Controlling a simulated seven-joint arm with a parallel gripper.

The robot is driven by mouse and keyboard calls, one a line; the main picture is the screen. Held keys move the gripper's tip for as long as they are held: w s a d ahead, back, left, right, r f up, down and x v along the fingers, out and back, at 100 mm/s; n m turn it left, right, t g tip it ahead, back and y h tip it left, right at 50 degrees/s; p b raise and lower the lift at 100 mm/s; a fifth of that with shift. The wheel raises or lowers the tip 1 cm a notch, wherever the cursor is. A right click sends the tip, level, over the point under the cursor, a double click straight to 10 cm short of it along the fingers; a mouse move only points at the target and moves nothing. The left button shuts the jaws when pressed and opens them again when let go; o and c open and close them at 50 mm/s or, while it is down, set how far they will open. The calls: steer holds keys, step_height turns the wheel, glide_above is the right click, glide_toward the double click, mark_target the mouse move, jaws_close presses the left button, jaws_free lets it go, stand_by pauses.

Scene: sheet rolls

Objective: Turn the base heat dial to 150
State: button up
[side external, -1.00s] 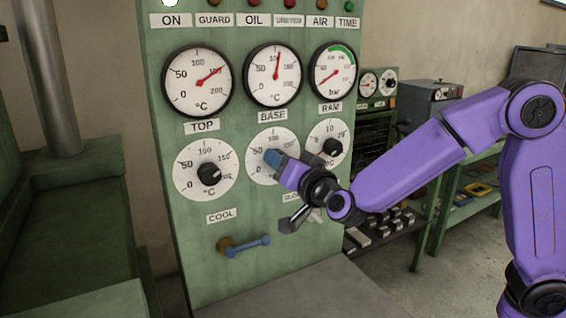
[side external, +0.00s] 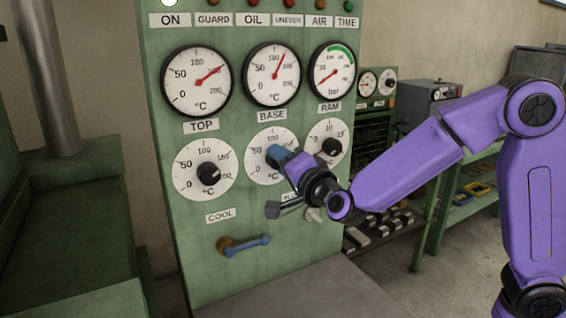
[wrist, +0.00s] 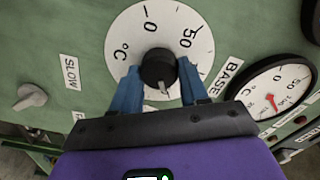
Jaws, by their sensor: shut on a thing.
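The base heat dial (side external: 257,170) is a white scale plate with a black knob (wrist: 158,68), on the green panel under the BASE label. My gripper (side external: 280,158) has blue fingers shut on this knob, one on each side in the wrist view (wrist: 158,90). The knob's pale pointer mark faces down toward my gripper in the wrist view. The number it faces is hidden; 0 and 50 show on the far side. The base gauge (side external: 272,75) above has its red needle a little right of upright, just past 100.
The top dial (side external: 205,172) is left of the base dial and the ram dial (side external: 326,143) right of it. A SLOW-side pale knob (wrist: 31,97) is close below. A blue handle (side external: 246,244) sticks out from the lower panel.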

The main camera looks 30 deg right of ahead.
stand_by(0.3)
steer(key=o, duration=1.1)
steer(key=shift+c, duration=0.2)
steer(key=shift+s, duration=0.15)
steer(key=s, duration=1.7)
steer(key=shift+s, duration=0.1)
